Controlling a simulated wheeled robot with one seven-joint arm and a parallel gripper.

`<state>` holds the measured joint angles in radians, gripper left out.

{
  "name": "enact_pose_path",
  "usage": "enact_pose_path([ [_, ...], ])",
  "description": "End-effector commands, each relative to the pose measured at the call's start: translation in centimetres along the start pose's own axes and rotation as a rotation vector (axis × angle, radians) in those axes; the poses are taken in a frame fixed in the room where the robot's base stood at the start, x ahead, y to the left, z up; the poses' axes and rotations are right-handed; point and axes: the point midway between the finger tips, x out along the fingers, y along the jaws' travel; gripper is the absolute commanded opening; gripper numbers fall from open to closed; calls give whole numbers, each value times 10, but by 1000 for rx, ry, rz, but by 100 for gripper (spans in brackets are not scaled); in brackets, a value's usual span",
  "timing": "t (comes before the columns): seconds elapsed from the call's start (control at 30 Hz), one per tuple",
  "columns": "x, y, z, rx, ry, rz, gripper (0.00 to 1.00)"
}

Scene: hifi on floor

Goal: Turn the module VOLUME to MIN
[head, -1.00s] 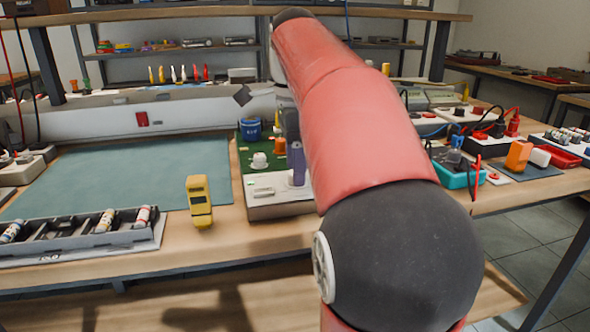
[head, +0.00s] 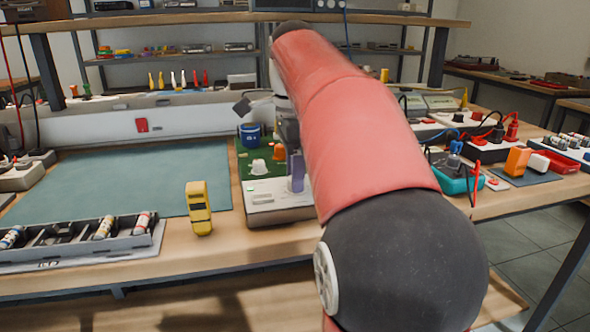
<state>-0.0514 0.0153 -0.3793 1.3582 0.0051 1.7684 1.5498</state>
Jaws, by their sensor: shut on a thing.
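The module (head: 279,207) stands on the bench, with a green panel at the back and a pale front face. A blue knob (head: 250,135), a white knob (head: 259,167) and an orange knob (head: 278,150) show on it. The labels are too small to read, so I cannot tell which is VOLUME or where it points. My gripper (head: 295,168) is lowered at the module's right side, shut on a control there. My red arm hides the module's right edge, and the held part is mostly hidden.
A yellow meter (head: 199,208) stands just left of the module. A grey tray (head: 75,247) with several cylinders lies at front left. A green mat (head: 120,182) is clear. Wired boxes and a teal tray (head: 456,184) stand to the right.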

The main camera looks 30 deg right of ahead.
Motion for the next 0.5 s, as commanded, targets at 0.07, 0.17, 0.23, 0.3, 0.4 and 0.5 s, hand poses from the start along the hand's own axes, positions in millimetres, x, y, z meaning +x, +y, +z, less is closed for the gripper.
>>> enact_pose_path([
  [0.07, -1, 0, 0, -30, -1, 2, 6],
  [0.17, -2, 0, 0, -84, -1, 2, 6],
  [0.23, -2, 0, 0, -134, -1, 3, 6],
  [0.3, -2, 1, 0, -192, -1, 4, 6],
  [0.4, -2, 0, 0, -282, -1, 2, 6],
  [0.5, -1, 0, 0, -378, -1, 2, 6],
])
